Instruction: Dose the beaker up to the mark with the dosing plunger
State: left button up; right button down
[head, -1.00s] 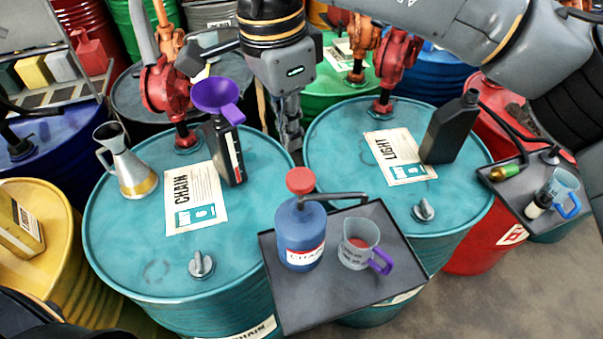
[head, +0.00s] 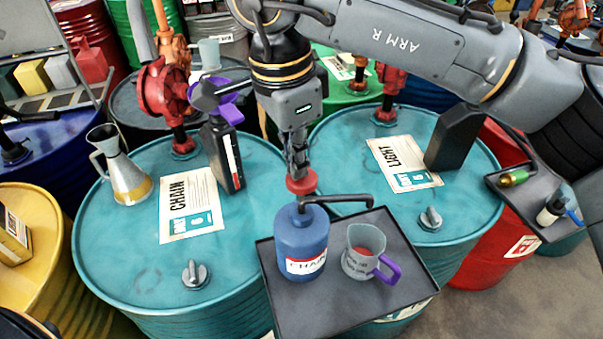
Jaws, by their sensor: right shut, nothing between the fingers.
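The blue dosing bottle (head: 300,240), labelled CHAIN, stands upright on a dark tray (head: 310,318). Its red plunger head (head: 301,184) is on top, and its dark spout (head: 345,198) points right, over the beaker. The grey translucent beaker (head: 362,240) with a purple handle stands beside the bottle. Something reddish shows low in the beaker, but its level against a mark is too small to read. My right gripper (head: 298,170) is shut and empty, pointing down right over the plunger head. Whether it touches the head I cannot tell. My left gripper is not in view.
Teal drums (head: 120,260) stand behind the tray. On them are a black bottle with a purple funnel (head: 228,112), a metal jug (head: 125,175) and a black canister (head: 452,140). A small side tray (head: 520,205) is at right. The main tray's front is bare.

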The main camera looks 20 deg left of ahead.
notch_tip(320, 180, down, 4)
jog(key=b, duration=0.2)
jog(key=shift+r+b, duration=0.25)
jog(key=shift+b, duration=0.15)
jog(key=shift+r+p, duration=0.3)
jog(key=shift+s+a+r+p, duration=0.15)
jog(key=shift+s+a+r, duration=0.15)
jog(key=shift+s+a, duration=0.3)
jog(key=shift+s+a+r+p, duration=0.15)
jog(key=shift+s+a+r, duration=0.1)
jog(key=shift+s+a, duration=0.3)
notch_tip(320, 180, up, 12)
jog(key=shift+s+a, duration=0.45)
